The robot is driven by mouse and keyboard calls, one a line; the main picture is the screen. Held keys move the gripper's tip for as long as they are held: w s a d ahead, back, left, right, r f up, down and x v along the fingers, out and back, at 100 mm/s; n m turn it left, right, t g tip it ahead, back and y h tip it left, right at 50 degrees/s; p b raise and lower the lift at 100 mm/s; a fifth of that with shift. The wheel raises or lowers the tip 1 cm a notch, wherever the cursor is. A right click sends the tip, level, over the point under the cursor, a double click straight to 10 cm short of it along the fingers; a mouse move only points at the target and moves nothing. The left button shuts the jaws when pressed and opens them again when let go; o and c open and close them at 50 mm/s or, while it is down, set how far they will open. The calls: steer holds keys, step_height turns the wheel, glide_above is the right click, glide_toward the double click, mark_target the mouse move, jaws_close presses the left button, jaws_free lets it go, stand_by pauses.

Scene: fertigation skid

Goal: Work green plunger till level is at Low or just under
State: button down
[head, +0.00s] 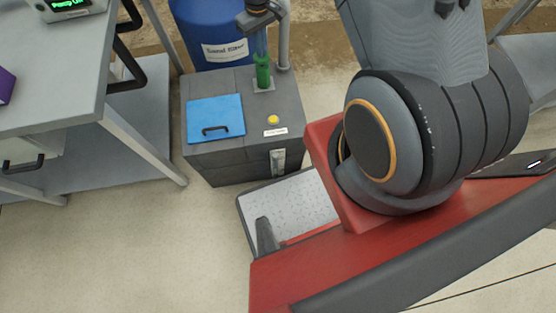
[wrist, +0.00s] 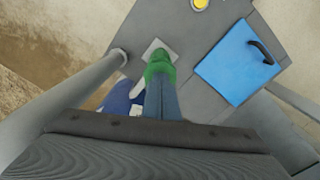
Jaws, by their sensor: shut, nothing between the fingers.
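The green plunger (head: 262,75) stands upright on a small light plate on top of the dark grey tank (head: 225,157). It also shows in the wrist view (wrist: 159,65). My gripper (head: 261,53) is directly above it, fingers pointing down, shut and empty. In the wrist view the blue-grey fingers (wrist: 162,90) end at the plunger's top; they appear to touch it, but the exact contact is hidden. A narrow level gauge (head: 278,162) is on the tank's front; its level and marks are too small to read.
On the tank are a blue lid (head: 215,112) with a dark handle, a yellow knob (head: 272,119) and a label. A grey pipe (head: 283,45) rises close beside my gripper. A blue drum (head: 208,25) stands behind. A grey bench (head: 60,75) is at left.

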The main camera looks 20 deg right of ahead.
steer(key=shift+r+p, duration=1.65)
steer(key=shift+r, duration=1.15)
steer(key=shift+f, duration=0.1)
steer(key=shift+f+b, duration=1.85)
steer(key=shift+f, duration=1.5)
steer(key=shift+r+p, duration=2.1)
steer(key=shift+r, duration=1.35)
steer(key=shift+f, duration=0.15)
